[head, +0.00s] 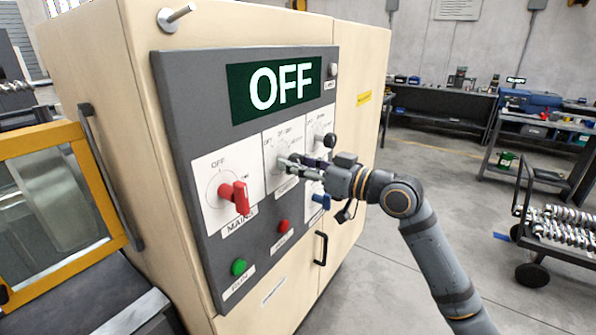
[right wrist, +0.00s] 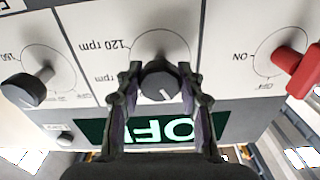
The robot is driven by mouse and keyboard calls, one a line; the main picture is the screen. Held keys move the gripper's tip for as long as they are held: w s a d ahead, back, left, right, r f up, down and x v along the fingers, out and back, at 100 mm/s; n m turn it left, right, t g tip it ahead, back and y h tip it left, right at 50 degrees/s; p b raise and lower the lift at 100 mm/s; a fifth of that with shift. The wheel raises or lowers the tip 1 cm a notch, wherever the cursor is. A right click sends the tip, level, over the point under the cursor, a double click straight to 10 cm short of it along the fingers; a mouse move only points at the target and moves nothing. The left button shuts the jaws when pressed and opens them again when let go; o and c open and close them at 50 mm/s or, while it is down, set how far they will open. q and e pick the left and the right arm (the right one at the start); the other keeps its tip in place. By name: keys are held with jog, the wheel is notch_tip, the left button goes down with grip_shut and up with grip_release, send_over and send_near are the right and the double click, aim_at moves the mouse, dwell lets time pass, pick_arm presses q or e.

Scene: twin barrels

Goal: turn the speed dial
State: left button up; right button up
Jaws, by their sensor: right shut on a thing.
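The speed dial (right wrist: 160,92) is a dark round knob with a white pointer line, on a white plate with rpm markings. In the right wrist view, which is upside down, "120 rpm" can be read beside it. My right gripper (right wrist: 158,76) is shut on the knob, one finger on each side. In the head view my right gripper (head: 289,163) reaches the middle plate (head: 283,141) from the right and hides most of the knob. The display (head: 273,87) above reads OFF. My left gripper is not in view.
The red MAINS handle (head: 239,197) sticks out left of the dial; another dark knob (right wrist: 25,90) is on its other side. A blue handle (head: 321,201), a red button (head: 283,226) and a green button (head: 239,267) sit lower. Open floor lies right of the cabinet.

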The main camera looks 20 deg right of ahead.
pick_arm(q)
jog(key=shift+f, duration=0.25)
pick_arm(e)
jog(key=shift+n, duration=0.3)
jog(key=o, duration=1.2)
jog(key=shift+w+a, duration=0.1)
jog(key=shift+w, duration=0.05)
jog(key=shift+r, duration=0.15)
notch_tip(320, 180, up, 10)
jog(key=shift+f, duration=0.15)
